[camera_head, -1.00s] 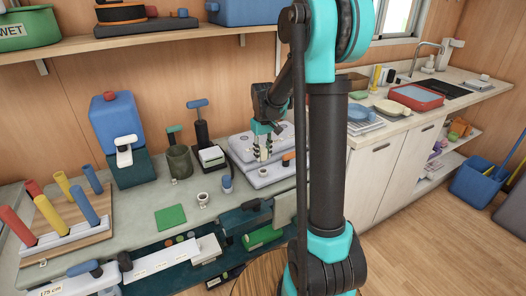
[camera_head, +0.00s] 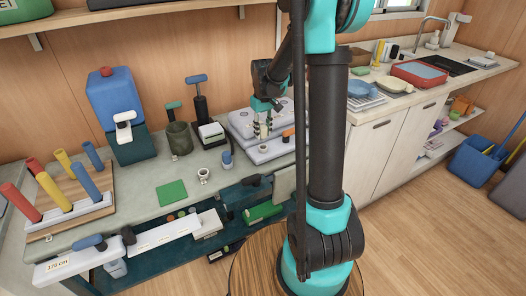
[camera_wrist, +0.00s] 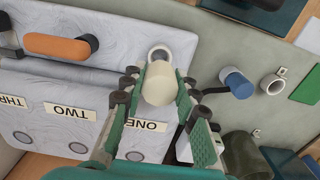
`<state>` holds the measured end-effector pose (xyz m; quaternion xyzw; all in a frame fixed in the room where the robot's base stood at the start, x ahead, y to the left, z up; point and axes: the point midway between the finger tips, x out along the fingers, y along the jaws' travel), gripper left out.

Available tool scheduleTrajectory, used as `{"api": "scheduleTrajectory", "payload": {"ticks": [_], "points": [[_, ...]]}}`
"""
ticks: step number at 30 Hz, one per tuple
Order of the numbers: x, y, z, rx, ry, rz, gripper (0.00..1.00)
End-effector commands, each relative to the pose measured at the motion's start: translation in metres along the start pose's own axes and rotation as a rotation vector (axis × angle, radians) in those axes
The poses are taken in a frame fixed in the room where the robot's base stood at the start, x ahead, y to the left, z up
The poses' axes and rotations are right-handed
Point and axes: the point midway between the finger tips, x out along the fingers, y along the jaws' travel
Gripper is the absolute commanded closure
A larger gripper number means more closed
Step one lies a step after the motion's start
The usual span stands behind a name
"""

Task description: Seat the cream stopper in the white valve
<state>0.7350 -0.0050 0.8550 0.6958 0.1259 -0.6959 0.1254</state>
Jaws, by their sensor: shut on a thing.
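My gripper (camera_wrist: 157,100) is shut on the cream stopper (camera_wrist: 158,88), which sits between its green fingertips in the wrist view. Just beyond the stopper is a round whitish socket (camera_wrist: 160,52) on the grey block (camera_wrist: 110,25); the stopper overlaps its edge in the picture, and I cannot tell whether they touch. A small white open-topped ring (camera_wrist: 272,84) stands apart on the counter to the right, also in the head view (camera_head: 203,175). I cannot tell which is the white valve. In the head view my gripper (camera_head: 263,128) is over the grey block.
A blue-capped piece (camera_wrist: 238,84) stands between the gripper and the white ring. An orange peg (camera_wrist: 57,46) lies on the block at left. A dark green cup (camera_head: 179,139) and a green mat (camera_head: 172,192) are on the counter.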

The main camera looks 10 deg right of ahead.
Motion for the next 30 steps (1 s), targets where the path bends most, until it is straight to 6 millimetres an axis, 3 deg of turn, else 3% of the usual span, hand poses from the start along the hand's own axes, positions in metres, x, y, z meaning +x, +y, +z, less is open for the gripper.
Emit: {"api": "scheduleTrajectory", "payload": {"ticks": [19,30], "points": [[0.024,0.0,0.0,0.0,0.0,0.0,1.0],[0.025,0.0,0.0,0.0,0.0,0.0,1.0]]}}
